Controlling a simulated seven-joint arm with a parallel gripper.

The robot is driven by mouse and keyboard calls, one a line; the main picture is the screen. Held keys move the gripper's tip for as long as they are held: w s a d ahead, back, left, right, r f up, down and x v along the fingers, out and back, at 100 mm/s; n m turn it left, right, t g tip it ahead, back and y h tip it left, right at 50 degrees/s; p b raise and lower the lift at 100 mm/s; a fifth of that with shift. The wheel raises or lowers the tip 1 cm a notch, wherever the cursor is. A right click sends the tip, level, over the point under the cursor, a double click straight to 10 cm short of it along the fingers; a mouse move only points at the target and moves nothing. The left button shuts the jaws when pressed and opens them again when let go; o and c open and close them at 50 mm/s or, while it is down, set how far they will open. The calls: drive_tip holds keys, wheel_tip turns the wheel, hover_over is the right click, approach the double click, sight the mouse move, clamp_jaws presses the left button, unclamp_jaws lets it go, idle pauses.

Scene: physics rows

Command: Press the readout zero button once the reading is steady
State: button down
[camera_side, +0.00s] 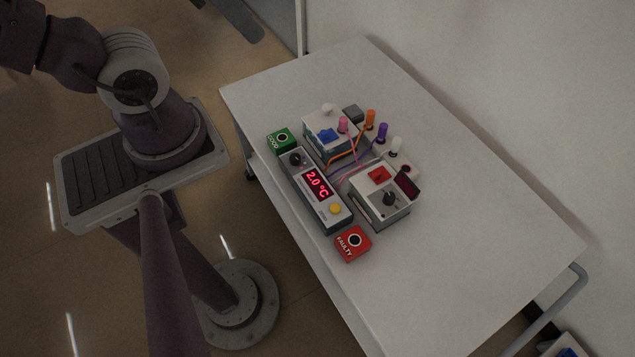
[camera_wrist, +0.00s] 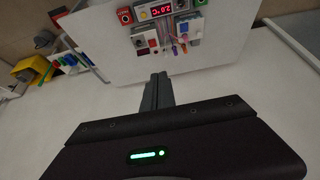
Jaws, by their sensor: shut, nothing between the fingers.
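The readout box (camera_side: 322,190) is a long grey unit on the table, with a lit red display (camera_side: 318,184) reading 2.0 °C. A round yellow button (camera_side: 335,208) sits at its near end and a dark knob (camera_side: 295,159) at its far end. No label on the yellow button is legible. The display also shows upside down at the top of the wrist view (camera_wrist: 160,11). My gripper (camera_wrist: 158,78) is shut and empty in the wrist view, apart from the readout box. The side view does not show my gripper's fingertips.
A green GOOD block (camera_side: 281,140) and a red FAULTY block (camera_side: 353,243) flank the readout box. Beside it stand a box with a blue part (camera_side: 327,133), a box with a dark knob (camera_side: 379,207), coloured plugs and wires. The table's right part (camera_side: 480,240) is clear.

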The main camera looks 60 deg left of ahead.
drive_tip(key=w+a+f+m+g+y, duration=0.4)
drive_tip(key=f+m, duration=0.3)
drive_tip(key=m, duration=0.1)
drive_tip(key=m+t+y, duration=0.1)
drive_tip(key=m+t, duration=0.5)
drive_tip(key=m, duration=2.4)
hover_over(334, 211)
wheel_tip(334, 211, down, 32)
drive_tip(key=shift+f, duration=4.4)
drive_tip(key=shift+f, duration=0.4)
